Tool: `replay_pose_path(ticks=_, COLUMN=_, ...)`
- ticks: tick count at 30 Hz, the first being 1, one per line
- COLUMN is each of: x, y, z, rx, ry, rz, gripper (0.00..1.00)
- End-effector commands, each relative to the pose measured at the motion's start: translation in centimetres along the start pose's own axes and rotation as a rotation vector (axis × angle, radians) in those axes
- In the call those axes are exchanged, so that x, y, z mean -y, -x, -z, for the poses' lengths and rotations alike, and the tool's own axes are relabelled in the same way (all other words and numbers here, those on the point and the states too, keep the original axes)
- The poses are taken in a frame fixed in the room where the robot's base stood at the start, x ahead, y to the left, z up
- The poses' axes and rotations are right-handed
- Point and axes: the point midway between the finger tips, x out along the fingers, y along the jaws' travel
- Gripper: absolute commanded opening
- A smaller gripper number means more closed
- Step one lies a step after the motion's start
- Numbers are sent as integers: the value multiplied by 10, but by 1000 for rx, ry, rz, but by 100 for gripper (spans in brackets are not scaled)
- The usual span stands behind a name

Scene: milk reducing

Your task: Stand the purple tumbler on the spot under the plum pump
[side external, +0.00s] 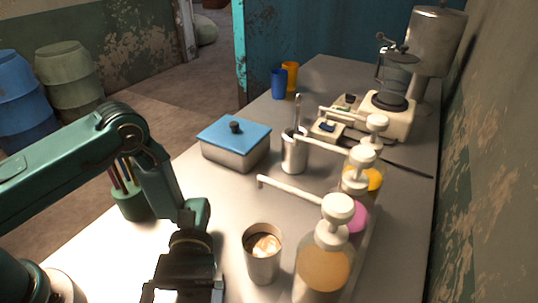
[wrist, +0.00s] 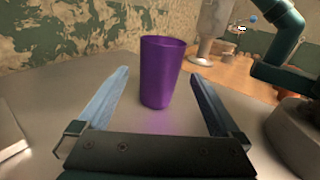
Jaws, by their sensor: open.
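The purple tumbler (wrist: 160,75) stands upright on the counter in the wrist view. It is between the two spread fingers of my gripper (wrist: 158,73), with a gap on each side. My gripper (side external: 183,291) is also at the bottom edge of the side view, low over the near counter; its fingertips are cut off there and the tumbler is out of that picture. The pink-purple bottle (side external: 357,216), likely the plum pump, is the middle of three pump bottles, with a white head and a long spout pointing left. I cannot make out a marked spot under it.
An amber pump bottle (side external: 322,270) stands in front and a yellow-orange one (side external: 375,180) behind. A metal cup with frothy contents (side external: 262,265), a utensil cup (side external: 294,156) and a blue-lidded box (side external: 236,150) stand left of the pumps. Blue (side external: 279,84) and orange (side external: 290,72) tumblers stand farther back.

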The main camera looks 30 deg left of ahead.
Motion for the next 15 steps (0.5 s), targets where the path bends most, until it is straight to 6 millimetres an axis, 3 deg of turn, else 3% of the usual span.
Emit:
replay_pose_path(ticks=9, x=0, y=-37, z=-1, rx=-2, ry=1, rz=4, gripper=100)
replay_pose_path(ticks=15, x=0, y=-44, z=0, rx=-4, ry=0, rz=1, gripper=100)
